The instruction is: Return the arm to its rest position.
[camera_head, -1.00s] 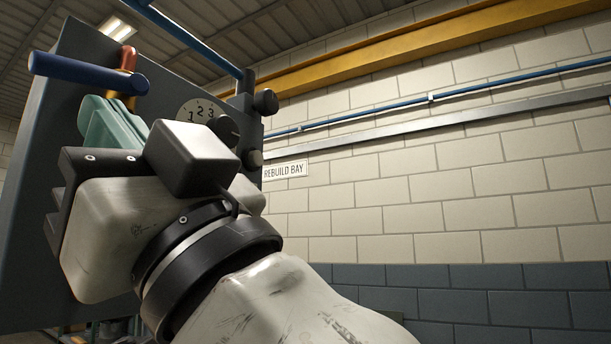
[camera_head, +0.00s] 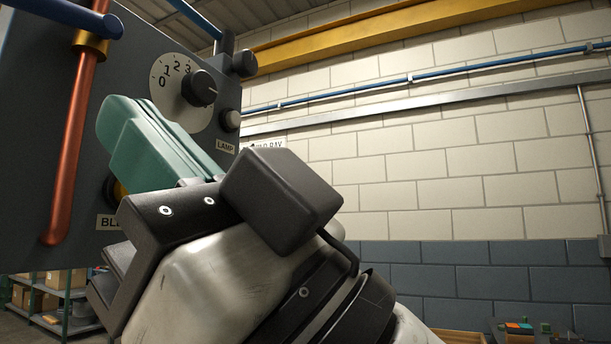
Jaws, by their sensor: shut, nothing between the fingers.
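My gripper (camera_head: 125,122) shows its teal fingers shut together with nothing seen between them. They point up and left in front of a dark grey panel (camera_head: 40,140). Behind them, my dark wrist bracket and pale, scuffed arm fill the lower middle of the view. I cannot tell whether the fingers touch the panel. They partly cover a yellowish fitting on it.
The panel carries a 0-1-2-3 dial (camera_head: 168,84) with a black knob, two small knobs, a copper pipe (camera_head: 75,150) and a blue bar (camera_head: 65,14). Shelves with boxes (camera_head: 45,300) stand lower left. A bench (camera_head: 535,335) is lower right.

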